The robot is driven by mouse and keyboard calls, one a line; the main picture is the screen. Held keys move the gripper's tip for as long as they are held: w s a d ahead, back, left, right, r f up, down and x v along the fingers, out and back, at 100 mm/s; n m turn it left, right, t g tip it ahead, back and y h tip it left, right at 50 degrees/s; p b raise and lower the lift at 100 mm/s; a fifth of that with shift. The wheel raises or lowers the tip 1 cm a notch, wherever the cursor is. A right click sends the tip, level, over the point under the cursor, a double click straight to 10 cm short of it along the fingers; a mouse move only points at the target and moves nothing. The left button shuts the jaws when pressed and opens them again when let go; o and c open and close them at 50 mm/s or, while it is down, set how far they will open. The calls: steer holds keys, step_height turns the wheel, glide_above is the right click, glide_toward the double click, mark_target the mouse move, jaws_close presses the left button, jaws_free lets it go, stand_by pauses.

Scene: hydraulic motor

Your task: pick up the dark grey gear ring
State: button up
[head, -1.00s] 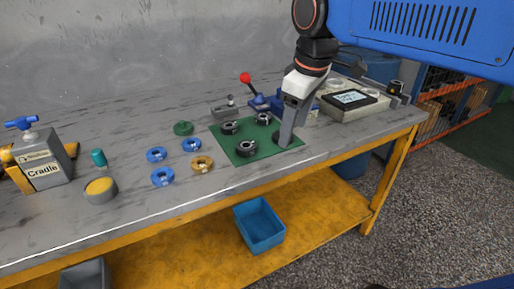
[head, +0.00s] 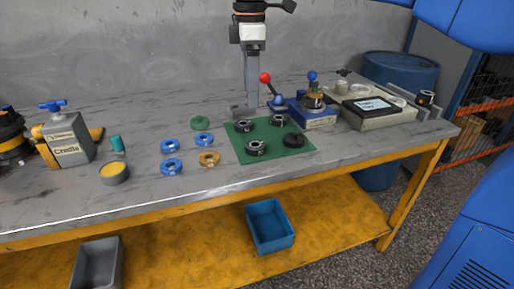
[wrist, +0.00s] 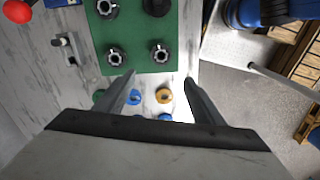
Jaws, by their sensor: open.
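A dark ring (head: 294,140) lies flat at the right of the green mat (head: 305,154); it shows at the top edge in the wrist view (wrist: 157,5). Three dark toothed rings with paler centres lie there too: the front one (head: 255,148), the left one (head: 243,126) and the back one (head: 278,121). I cannot tell from colour which is the dark grey gear ring. My gripper (head: 251,106) points down behind the mat's back left in the head view. In the wrist view my gripper (wrist: 162,90) has its fingers apart, with nothing held between them.
Blue rings (head: 172,167), a gold ring (head: 209,159) and a green ring (head: 200,123) lie left of the mat. A red-knobbed lever (head: 266,79) and a blue-based fixture (head: 312,115) stand behind it. A Cradle box (head: 67,140) stands far left.

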glide_above(254, 147)
steer(key=w, duration=0.1)
steer(key=f, duration=0.9)
steer(key=shift+w+a+f, duration=0.2)
steer(key=shift+a+f, duration=0.05)
steer(key=shift+f, duration=0.1)
steer(key=shift+d+f, duration=0.15)
steer(key=shift+f, duration=2.5)
steer(key=c, duration=1.4)
